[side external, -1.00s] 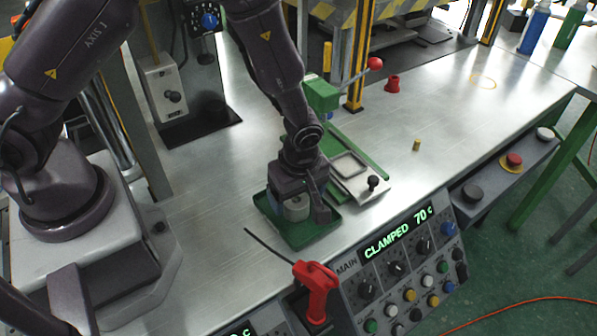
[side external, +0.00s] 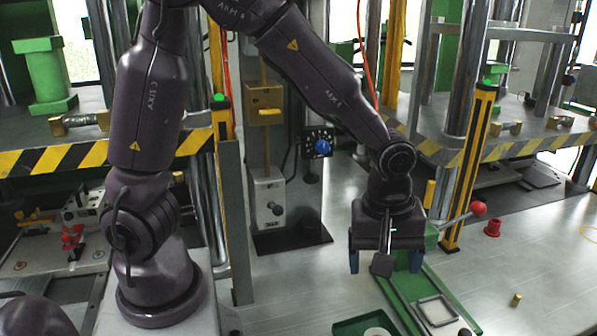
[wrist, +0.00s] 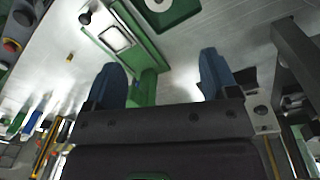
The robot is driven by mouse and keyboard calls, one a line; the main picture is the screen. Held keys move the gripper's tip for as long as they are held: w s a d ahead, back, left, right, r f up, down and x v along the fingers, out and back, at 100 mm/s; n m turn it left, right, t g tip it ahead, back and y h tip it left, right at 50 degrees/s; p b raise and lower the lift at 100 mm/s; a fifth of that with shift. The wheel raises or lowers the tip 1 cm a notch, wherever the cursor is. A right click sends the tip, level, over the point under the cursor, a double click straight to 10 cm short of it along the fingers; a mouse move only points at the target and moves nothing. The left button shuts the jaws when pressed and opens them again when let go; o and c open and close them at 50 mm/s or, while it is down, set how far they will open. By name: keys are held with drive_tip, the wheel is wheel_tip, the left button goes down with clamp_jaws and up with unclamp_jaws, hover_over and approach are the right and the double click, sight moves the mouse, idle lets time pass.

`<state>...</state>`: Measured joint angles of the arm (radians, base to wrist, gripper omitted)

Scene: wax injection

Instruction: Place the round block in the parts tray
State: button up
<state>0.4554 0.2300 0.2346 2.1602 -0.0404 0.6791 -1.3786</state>
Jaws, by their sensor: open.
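The round block (side external: 377,332), pale grey with a hole in its top, is inside the green parts tray (side external: 345,328). Both are cut off by the lower edge of the side view. In the wrist view, the block (wrist: 158,4) and tray (wrist: 185,13) show at the top edge, the block on the tray floor, apart from the fingers. My gripper (side external: 384,262) hangs raised above the bench, behind the tray in the side view. Its two blue fingers are spread, with nothing between them, as the wrist view (wrist: 160,72) also shows.
A green fixture with a metal frame plate (side external: 436,311) lies right of the tray. A red-knobbed lever (side external: 478,208) and yellow-black post (side external: 470,165) stand right of my gripper.

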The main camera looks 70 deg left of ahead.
drive_tip(key=s+a+r+m+t, duration=0.2)
drive_tip(key=s+a+r+m, duration=0.1)
drive_tip(key=s+r+m, duration=0.3)
drive_tip(key=s+a+r+m+t, duration=0.2)
drive_tip(key=s+a+r+m, duration=0.2)
drive_tip(key=s+r+m, duration=0.2)
drive_tip(key=shift+s+a+r+m+t, duration=0.35)
drive_tip(key=shift+r+m, duration=0.45)
drive_tip(key=shift+r, duration=0.4)
drive_tip(key=shift+d, duration=0.1)
